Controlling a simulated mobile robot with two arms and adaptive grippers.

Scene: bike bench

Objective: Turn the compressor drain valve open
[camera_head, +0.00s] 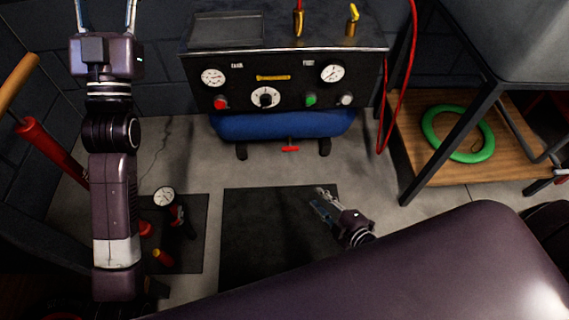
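The compressor has a dark control panel (285,78) above a blue tank (240,126). A small red drain valve handle (290,149) sticks out under the middle of the tank, lying roughly crosswise. My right gripper (319,199) is in front of the compressor, above the black mat, apart from the valve and lower in the picture. Its fingers are spread and nothing is between them. My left gripper (105,10) is at the upper left, left of the panel. Its fingers stand wide apart, with the tips cut off by the top edge.
A black mat (262,235) lies on the floor. A gauge (163,196) and a red tool (178,215) are on another mat at left. A red hose (412,60) hangs right of the compressor. A green ring (432,130) lies on a wooden shelf (460,176). Floor before the valve is clear.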

